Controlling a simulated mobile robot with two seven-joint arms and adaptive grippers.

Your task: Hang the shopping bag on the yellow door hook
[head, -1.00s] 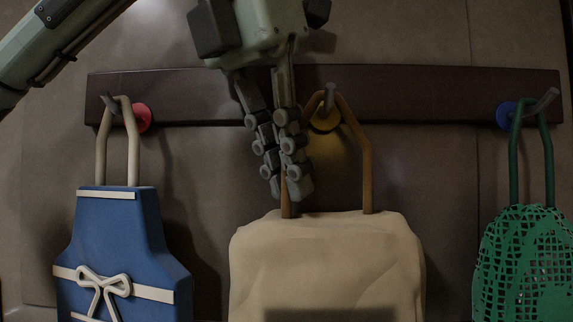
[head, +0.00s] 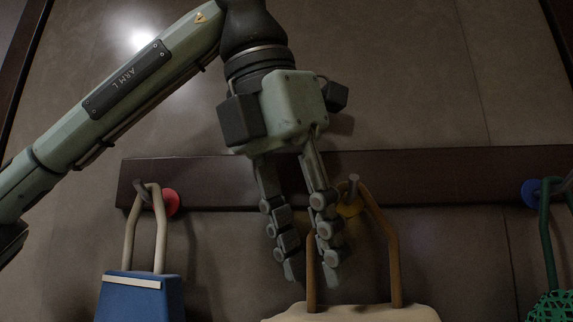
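The cream shopping bag (head: 350,314) shows only its top at the bottom edge. Its brown handle (head: 384,232) rises in a loop to the peg of the yellow door hook (head: 351,205) and appears to hang over it. The yellow disc is partly hidden behind the handle and my finger. My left gripper (head: 312,277) points down in front of the rail, just left of the yellow hook. Its two fingers are apart, with the handle's left strand showing between the fingertips. Whether a finger touches the strand I cannot tell. My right gripper is not in view.
A dark wooden rail (head: 230,180) runs across the wall. A green mesh bag (head: 552,306) hangs at a blue hook (head: 531,192) on the right. The wall above is bare.

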